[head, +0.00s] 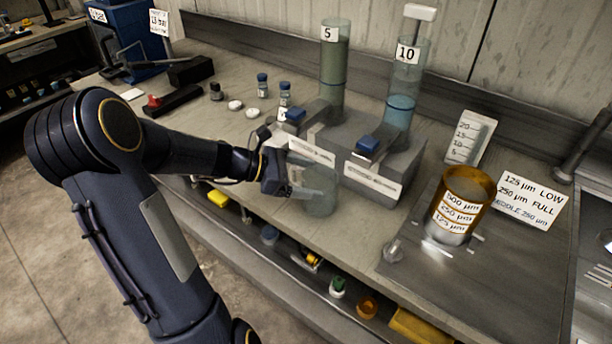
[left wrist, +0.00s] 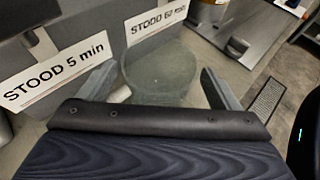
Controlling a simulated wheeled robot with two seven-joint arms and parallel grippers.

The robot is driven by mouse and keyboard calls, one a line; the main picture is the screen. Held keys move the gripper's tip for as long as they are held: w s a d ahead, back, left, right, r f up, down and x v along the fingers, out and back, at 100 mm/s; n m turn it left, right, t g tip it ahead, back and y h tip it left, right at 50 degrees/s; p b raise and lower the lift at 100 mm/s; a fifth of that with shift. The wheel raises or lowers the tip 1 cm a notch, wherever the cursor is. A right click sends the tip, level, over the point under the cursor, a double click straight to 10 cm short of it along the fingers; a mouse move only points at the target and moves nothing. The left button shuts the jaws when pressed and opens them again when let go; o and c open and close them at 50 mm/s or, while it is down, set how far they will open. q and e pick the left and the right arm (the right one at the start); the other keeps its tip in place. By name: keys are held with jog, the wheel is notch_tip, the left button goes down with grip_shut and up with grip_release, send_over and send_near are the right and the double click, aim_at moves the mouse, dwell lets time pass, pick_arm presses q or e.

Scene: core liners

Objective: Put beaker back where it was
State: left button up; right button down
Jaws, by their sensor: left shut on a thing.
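A clear glass beaker (head: 318,190) is at the front of the bench, in front of the grey stand block. My left gripper (head: 290,188) is shut on the beaker from its left side. In the left wrist view the beaker's round rim (left wrist: 160,68) shows between the two fingers of my left gripper (left wrist: 158,88). Whether the beaker's base touches the bench cannot be told. My right gripper is not in view.
Behind the beaker stand two tall cylinders, marked 5 (head: 334,65) and 10 (head: 405,75), on the labelled stand block (head: 375,182). An amber sieve stack (head: 462,203) is to the right. Small vials (head: 262,85) stand behind my arm.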

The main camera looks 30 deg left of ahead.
pick_arm(q)
jog(key=shift+f, duration=0.1)
jog(key=o, duration=1.2)
jog(key=shift+c, duration=0.2)
